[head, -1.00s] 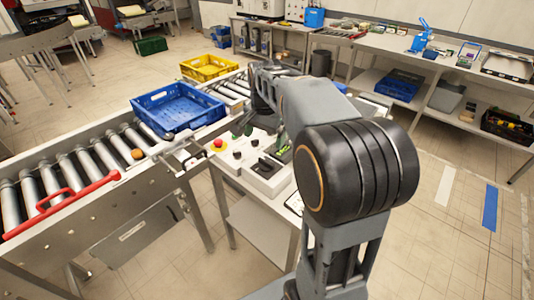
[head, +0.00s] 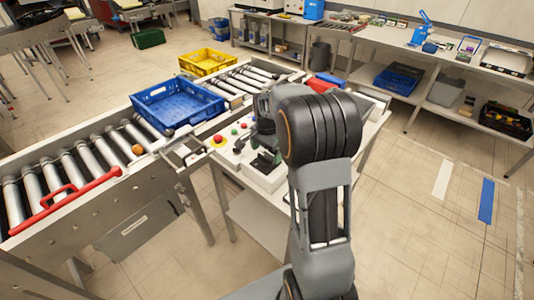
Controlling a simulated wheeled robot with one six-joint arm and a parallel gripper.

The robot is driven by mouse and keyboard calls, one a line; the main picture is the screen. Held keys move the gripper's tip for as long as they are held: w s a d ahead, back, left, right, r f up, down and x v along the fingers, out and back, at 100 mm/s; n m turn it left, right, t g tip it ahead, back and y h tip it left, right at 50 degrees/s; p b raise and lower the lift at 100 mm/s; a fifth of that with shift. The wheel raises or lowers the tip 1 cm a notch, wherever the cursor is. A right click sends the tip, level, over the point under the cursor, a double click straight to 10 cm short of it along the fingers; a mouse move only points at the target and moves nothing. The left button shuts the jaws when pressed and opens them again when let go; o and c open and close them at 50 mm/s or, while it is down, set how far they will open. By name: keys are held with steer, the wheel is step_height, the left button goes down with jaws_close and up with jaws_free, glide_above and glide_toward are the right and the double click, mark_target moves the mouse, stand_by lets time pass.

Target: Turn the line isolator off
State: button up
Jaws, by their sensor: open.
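A pale control box (head: 268,182) stands on a small side table beside the conveyor. It carries a red mushroom button on a yellow base (head: 218,139) and several small coloured and dark buttons. A dark block, perhaps the line isolator (head: 262,163), sits on the near part of the box; its handle position is too small to read. My gripper (head: 264,144) hangs pointing down over the box, close to this dark block. My arm and wrist partly hide it, and I cannot tell whether it touches. Its jaws are open.
A blue crate (head: 178,105) sits on the roller conveyor (head: 75,168), with a yellow crate (head: 207,62) behind. A red bar (head: 68,200) runs along the conveyor's near side. An orange ball (head: 137,150) lies near the rollers. The floor at right is clear.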

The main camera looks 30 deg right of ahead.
steer(key=shift+f, duration=0.95)
steer(key=shift+c, duration=0.2)
steer(key=c, duration=0.9)
